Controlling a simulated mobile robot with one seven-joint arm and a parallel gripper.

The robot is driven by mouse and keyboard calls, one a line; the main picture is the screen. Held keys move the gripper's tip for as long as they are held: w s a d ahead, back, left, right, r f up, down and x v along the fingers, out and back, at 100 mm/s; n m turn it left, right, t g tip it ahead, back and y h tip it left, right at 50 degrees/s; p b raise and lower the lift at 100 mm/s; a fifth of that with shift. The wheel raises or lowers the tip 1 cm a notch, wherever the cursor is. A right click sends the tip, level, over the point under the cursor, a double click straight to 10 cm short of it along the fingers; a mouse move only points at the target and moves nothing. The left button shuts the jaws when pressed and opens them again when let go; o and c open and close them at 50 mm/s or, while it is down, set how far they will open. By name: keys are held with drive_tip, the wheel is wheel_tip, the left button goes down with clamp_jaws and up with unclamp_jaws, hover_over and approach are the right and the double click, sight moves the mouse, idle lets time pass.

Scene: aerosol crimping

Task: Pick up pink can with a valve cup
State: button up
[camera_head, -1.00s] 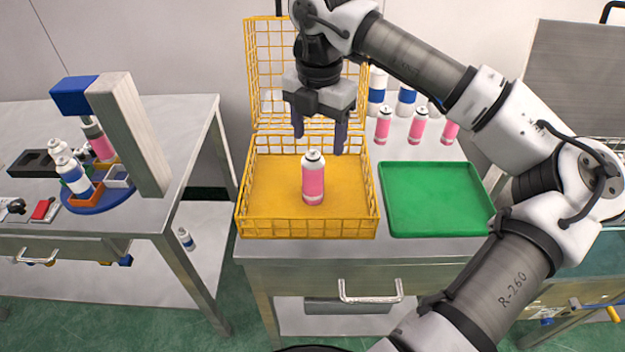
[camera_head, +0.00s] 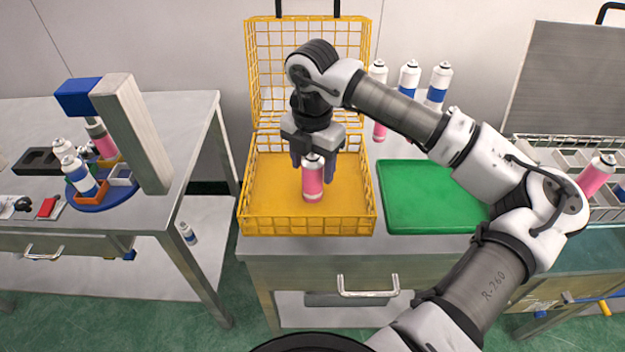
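A pink can (camera_head: 313,185) with a white top and a dark valve tip stands upright in the yellow wire basket (camera_head: 262,222). My gripper (camera_head: 313,168) points down right at the can, with its fingers spread, one on each side of the can's upper part. The fingers appear open. Whether they touch the can cannot be seen from this angle.
A green tray (camera_head: 425,215) lies right of the basket. Blue-and-white cans (camera_head: 437,85) stand behind it. The basket's raised lid (camera_head: 265,70) stands behind my gripper. At left a blue round table (camera_head: 100,205) holds cans beside a grey column (camera_head: 132,135).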

drive_tip(key=c, duration=1.2)
clamp_jaws()
drive_tip(key=shift+r, duration=0.15)
